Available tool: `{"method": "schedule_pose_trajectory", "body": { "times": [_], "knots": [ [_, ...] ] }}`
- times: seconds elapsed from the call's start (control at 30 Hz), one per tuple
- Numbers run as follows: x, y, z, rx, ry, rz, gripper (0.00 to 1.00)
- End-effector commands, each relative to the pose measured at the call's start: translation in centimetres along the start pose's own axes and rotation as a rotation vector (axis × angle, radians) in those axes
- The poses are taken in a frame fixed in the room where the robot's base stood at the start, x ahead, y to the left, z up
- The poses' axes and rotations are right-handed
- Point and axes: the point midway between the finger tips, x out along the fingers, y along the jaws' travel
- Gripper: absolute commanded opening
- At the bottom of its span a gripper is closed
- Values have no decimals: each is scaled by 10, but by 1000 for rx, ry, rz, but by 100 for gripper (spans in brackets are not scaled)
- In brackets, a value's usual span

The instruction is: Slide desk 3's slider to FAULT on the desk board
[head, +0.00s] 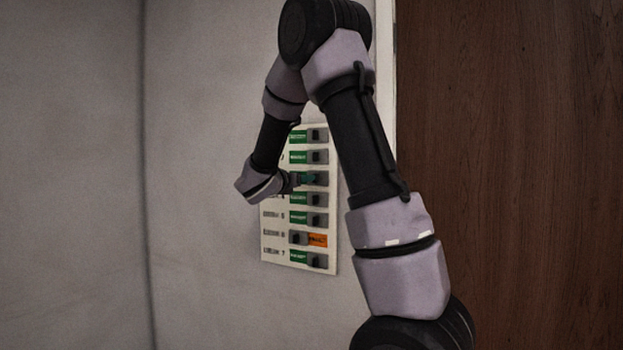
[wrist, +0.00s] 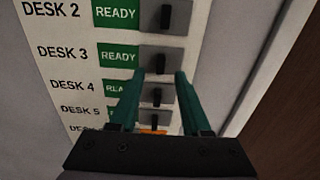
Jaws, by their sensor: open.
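The desk board (head: 273,245) is a pale panel on the wall with rows of labelled sliders. Desk 3's slider (wrist: 161,63) is a black knob at the right end of its grey slot, with a green READY label (wrist: 118,57) showing to its left. My gripper (wrist: 160,72) is open, its two teal fingers pointing at the board at desk 3's row. In the wrist view the knob appears between the fingertips; I cannot tell whether they touch it or how deep they reach. In the head view my gripper (head: 308,179) covers most of that row.
Desk 2's slider (wrist: 165,17) above and desk 4's slider (wrist: 156,97) below are close by, both at the right. Desk 6's row shows an orange FAULT label (head: 317,240) with its knob at the left. A brown wooden surface (head: 510,150) stands to the right.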

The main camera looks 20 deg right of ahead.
Motion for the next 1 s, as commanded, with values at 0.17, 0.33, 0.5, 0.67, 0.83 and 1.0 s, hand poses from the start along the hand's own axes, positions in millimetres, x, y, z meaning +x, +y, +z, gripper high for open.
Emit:
{"method": "schedule_pose_trajectory", "body": {
  "times": [0.17, 0.33, 0.5, 0.67, 0.83, 1.0],
  "knots": [
    [34, -1, 0, 0, 0, -3, 48],
    [53, 0, 0, 1, 1, -1, 48],
    [60, -1, 0, 2, 1, -1, 48],
    [60, -1, 0, 2, 1, 0, 48],
    [60, -1, 0, 2, 1, 0, 5],
    [60, -1, 0, 2, 1, 0, 0]
  ]
}}
